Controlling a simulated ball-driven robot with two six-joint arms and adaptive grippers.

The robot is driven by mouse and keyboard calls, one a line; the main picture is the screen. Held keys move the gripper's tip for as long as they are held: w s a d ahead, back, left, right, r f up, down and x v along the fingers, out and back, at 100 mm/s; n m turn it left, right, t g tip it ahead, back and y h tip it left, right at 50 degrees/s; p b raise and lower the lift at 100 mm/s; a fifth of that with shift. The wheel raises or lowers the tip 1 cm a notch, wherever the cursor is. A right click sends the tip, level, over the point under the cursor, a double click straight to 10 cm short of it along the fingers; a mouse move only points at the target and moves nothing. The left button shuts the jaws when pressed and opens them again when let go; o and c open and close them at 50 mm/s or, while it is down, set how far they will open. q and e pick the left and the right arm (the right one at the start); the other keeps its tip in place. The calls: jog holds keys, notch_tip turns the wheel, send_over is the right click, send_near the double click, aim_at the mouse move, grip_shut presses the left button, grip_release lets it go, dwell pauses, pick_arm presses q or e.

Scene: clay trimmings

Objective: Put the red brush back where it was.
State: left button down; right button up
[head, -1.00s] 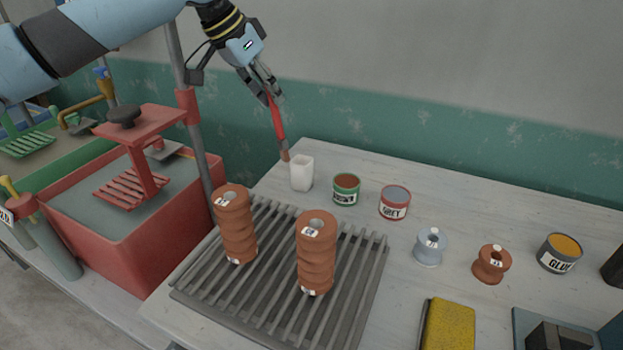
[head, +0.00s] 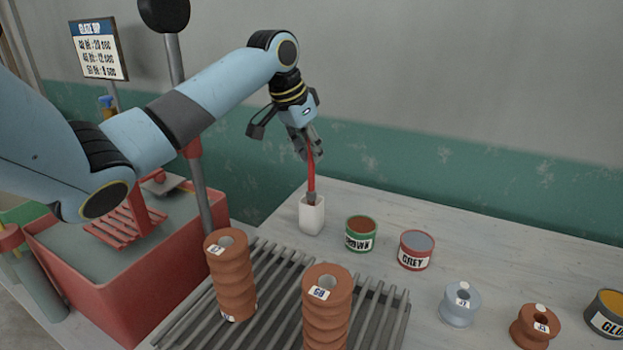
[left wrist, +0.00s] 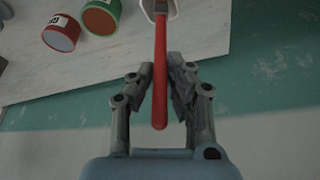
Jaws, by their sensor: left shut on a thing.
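The red brush (head: 311,182) hangs almost upright from my left gripper (head: 312,155), which is shut on its handle. The brush's lower end is at the mouth of the white cup (head: 312,217), seemingly just inside it; the bristles are hidden. In the left wrist view, the red brush (left wrist: 160,75) lies between the two fingers and reaches up to the white cup (left wrist: 172,5), which is cut off by the top edge. My right gripper is not in view.
The BROWN can (head: 361,234) and GREY can (head: 416,250) stand right of the cup. Two stacks of clay rings (head: 232,280) stand on the slatted rack (head: 270,290) in front. A red tank (head: 110,300) is at left. Small spools (head: 460,303) stand farther right.

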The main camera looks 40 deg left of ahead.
aim_at(309, 164)
pick_arm(q)
jog(key=shift+f, duration=2.2)
jog(key=shift+d, duration=0.1)
jog(key=c, duration=1.3)
grip_release()
jog(key=shift+f, duration=0.15)
jog(key=v, duration=1.2)
jog(key=shift+b, duration=0.3)
jog(key=shift+s, duration=0.1)
